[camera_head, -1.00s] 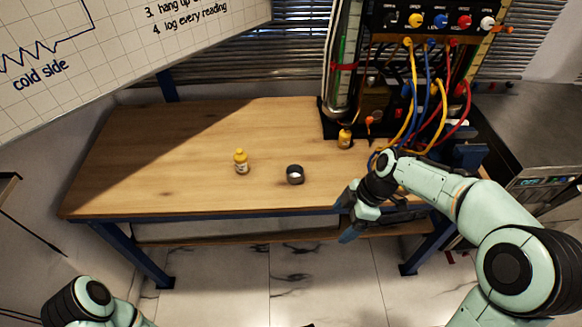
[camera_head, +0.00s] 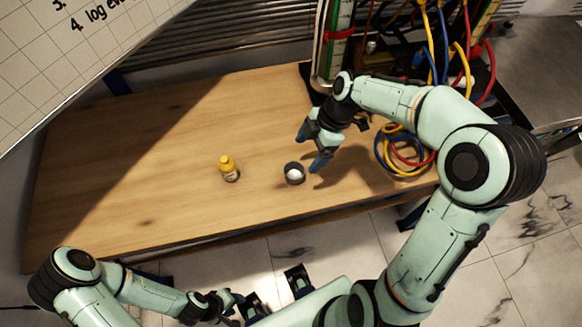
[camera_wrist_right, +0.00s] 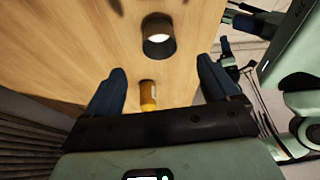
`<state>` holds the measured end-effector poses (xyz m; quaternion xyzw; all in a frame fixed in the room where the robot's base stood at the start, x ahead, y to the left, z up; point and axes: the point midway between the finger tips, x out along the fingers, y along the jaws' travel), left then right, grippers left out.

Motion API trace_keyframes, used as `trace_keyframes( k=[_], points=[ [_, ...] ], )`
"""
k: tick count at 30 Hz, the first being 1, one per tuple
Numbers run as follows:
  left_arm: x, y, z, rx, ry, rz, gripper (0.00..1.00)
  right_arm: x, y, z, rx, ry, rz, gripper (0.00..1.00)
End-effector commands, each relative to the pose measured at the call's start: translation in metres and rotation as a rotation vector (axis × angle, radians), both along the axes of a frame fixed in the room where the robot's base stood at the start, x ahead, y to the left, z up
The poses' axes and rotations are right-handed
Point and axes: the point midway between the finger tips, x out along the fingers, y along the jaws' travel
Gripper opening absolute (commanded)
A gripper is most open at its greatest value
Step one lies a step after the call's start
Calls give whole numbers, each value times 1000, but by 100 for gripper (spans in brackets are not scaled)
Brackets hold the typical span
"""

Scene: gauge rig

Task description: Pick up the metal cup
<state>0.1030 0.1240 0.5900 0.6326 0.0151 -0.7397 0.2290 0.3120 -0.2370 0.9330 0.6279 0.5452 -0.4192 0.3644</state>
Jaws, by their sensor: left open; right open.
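The metal cup (camera_head: 294,174) is a small dark cylinder with a bright inside, standing upright near the table's front edge. In the right wrist view the cup (camera_wrist_right: 157,45) lies ahead of the fingertips, roughly between their lines. My right gripper (camera_head: 309,147) is open and empty, just behind and right of the cup and apart from it; its blue fingers (camera_wrist_right: 161,72) are spread in the wrist view. My left gripper (camera_head: 276,292) is open and empty, low in front of the table.
A yellow-capped bottle (camera_head: 228,169) stands left of the cup on the wooden table (camera_head: 130,170). Coiled coloured cables (camera_head: 400,153) lie at the right, below the gauge rig (camera_head: 334,42). The table's left part is clear.

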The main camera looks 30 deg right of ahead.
Motion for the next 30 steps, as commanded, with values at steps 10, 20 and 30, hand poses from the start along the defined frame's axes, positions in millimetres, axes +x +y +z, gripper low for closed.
trace_keyframes(
  k=[10, 20, 30],
  points=[
    [-1, 0, -3, 1, 2, 0, 43, 2, 19, -46, -1, 1, -1, 88],
    [0, 0, -1, 0, 0, 0, 43, 6, 37, -83, 2, 4, 2, 88],
    [0, 0, -2, 0, 0, 0, 43, 7, 40, -94, -1, 1, -1, 88]
  ],
)
